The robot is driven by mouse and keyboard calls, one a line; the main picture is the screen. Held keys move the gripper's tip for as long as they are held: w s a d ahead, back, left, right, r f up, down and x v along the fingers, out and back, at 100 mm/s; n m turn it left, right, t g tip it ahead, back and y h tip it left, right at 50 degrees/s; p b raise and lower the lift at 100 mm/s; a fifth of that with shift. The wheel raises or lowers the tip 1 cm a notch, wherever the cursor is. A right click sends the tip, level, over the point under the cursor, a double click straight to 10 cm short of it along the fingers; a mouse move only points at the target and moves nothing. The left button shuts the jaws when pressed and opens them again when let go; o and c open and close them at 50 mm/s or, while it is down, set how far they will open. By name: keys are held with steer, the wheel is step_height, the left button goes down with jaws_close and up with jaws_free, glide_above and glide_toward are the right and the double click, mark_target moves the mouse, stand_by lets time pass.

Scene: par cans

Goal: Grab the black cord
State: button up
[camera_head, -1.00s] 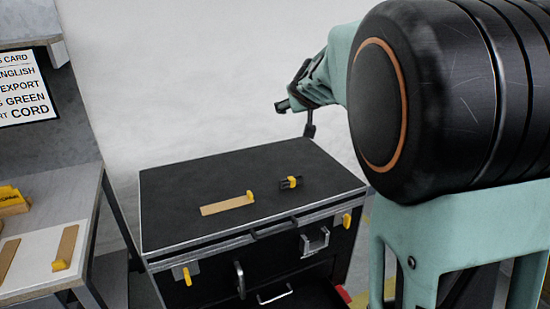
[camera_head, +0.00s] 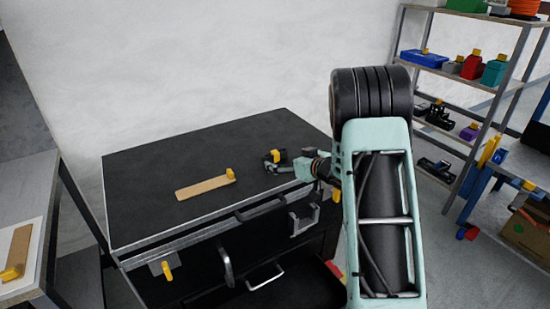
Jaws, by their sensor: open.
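A small black bundle with a yellow tab (camera_head: 278,155), which may be the cord, lies on the black top of a case (camera_head: 150,170), toward its right side. It is too small to make out well. My gripper (camera_head: 271,165) reaches in from the right, low over the case top, at the near side of the bundle. Its jaws are open. The fingers partly overlap the bundle in the picture, and I cannot tell whether they touch it.
A tan strip with a yellow tab (camera_head: 205,187) lies left of the bundle. A bench (camera_head: 25,210) stands at far left. A shelf rack (camera_head: 450,71) with several bins stands at back right, with a blue stand (camera_head: 468,198) before it. The case has an open drawer below.

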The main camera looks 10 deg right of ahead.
mark_target(277, 155)
steer(key=x, duration=0.7)
steer(key=shift+w+a+b, duration=0.2)
steer(key=shift+w+b, duration=0.05)
steer(key=shift+b, duration=0.15)
steer(key=c, duration=1.2)
steer(key=shift+c, duration=0.6)
steer(key=shift+r, duration=0.15)
